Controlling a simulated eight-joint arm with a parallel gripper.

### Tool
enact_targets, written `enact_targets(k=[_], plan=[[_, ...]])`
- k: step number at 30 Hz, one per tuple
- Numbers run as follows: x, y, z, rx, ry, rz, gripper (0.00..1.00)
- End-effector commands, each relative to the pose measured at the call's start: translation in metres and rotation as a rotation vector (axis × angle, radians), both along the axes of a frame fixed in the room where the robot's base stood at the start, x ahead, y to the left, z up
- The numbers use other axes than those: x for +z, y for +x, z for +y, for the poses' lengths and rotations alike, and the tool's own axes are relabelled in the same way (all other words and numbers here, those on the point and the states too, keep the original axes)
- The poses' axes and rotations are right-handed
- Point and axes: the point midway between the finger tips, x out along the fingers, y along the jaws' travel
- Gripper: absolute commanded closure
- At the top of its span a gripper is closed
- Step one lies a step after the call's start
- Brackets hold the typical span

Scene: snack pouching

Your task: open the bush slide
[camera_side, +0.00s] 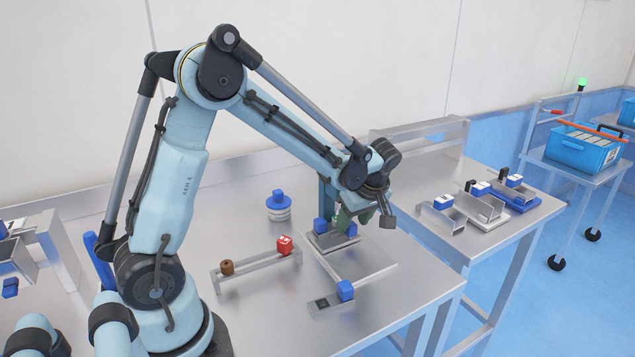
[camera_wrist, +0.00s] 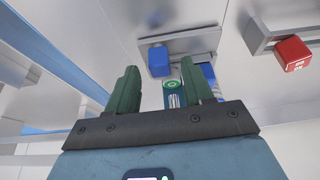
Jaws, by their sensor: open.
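My gripper (camera_side: 357,218) hangs over a metal fixture with blue blocks near the middle of the table. In the wrist view its two green fingers (camera_wrist: 158,66) are apart with nothing held between them. A blue block (camera_wrist: 158,61) on a grey metal plate (camera_wrist: 206,43) shows ahead of the fingers. A green round mark on a blue and white part (camera_wrist: 174,97) shows between them, partly hidden by my gripper. A raised metal rail (camera_side: 257,262) has a red block (camera_side: 285,245) at its right end and a brown knob (camera_side: 227,267) at its left. No part is readably marked as the bush slide.
A blue and white round stack (camera_side: 278,208) stands behind the rail. A side table at right holds several metal holders (camera_side: 440,220). A cart carries a blue crate (camera_side: 583,152).

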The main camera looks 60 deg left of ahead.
Motion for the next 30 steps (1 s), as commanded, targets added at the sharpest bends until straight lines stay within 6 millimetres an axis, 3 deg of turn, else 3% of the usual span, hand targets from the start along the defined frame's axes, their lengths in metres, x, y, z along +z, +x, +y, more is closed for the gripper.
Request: enact_targets(k=[13,23,30], plan=[[-0.0091,-0.0004,0.0039,-0.001,0.000,0.000,0.49],[-0.0089,-0.0004,0.0037,-0.001,0.000,0.001,0.99],[-0.0088,-0.0004,0.0034,-0.001,0.000,0.001,1.00]])
